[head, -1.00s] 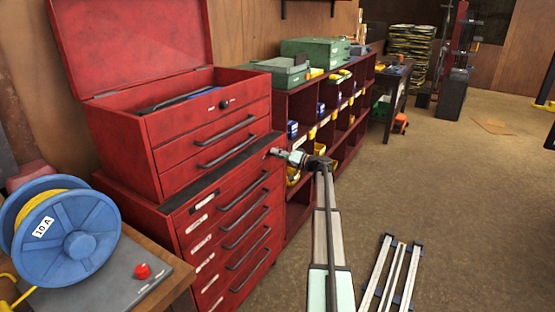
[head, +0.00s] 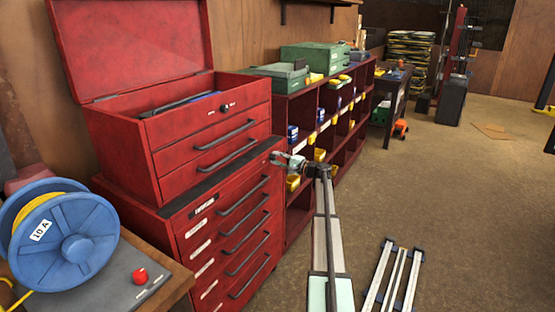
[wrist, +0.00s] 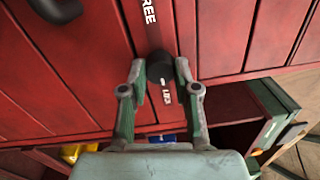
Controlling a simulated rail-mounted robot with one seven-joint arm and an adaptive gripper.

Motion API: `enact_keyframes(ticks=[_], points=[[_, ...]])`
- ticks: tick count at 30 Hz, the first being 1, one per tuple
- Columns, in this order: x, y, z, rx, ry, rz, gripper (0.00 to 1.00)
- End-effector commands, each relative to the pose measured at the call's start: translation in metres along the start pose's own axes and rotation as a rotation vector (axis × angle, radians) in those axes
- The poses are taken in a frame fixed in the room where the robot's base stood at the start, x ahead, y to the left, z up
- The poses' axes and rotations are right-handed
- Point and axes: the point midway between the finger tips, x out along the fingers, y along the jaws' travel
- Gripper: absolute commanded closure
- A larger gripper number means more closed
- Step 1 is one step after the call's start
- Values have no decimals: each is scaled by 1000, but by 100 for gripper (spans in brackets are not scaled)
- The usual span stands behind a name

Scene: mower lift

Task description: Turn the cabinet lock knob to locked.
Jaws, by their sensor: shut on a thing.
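The red cabinet (head: 232,235) stands at centre left in the head view, with a column of drawers. My gripper (head: 277,158) is at its upper right front corner. In the wrist view my gripper (wrist: 160,70) has one finger on each side of a dark round knob (wrist: 159,62) on the red front and is shut on it. A black label strip with white letters reading FREE (wrist: 149,12) runs above the knob. A second label (wrist: 166,93), seemingly LOCK, lies just below it between the fingers. I cannot tell which way the knob points. In the head view my gripper hides the knob.
A red toolbox (head: 200,140) with its lid up sits on the cabinet. A blue cable reel (head: 62,235) stands on a bench at the left. Red shelving (head: 300,215) with bins is behind my arm. Metal rails (head: 392,280) lie on the floor at right, which is otherwise mostly clear.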

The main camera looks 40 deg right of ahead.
Motion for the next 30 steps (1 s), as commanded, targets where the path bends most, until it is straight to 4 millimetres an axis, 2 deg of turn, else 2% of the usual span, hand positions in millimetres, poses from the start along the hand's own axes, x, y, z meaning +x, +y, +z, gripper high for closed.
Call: enact_keyframes(ticks=[9, 22, 23, 24, 25, 30], points=[[1, -1, 0, 92, 5, -3, 100], [1, -1, 0, 102, 5, -3, 100], [1, -1, 0, 102, 5, -3, 66], [1, -1, 0, 101, 5, -3, 52], [1, -1, 0, 101, 5, -3, 44], [1, 0, 0, 100, 5, -2, 44]])
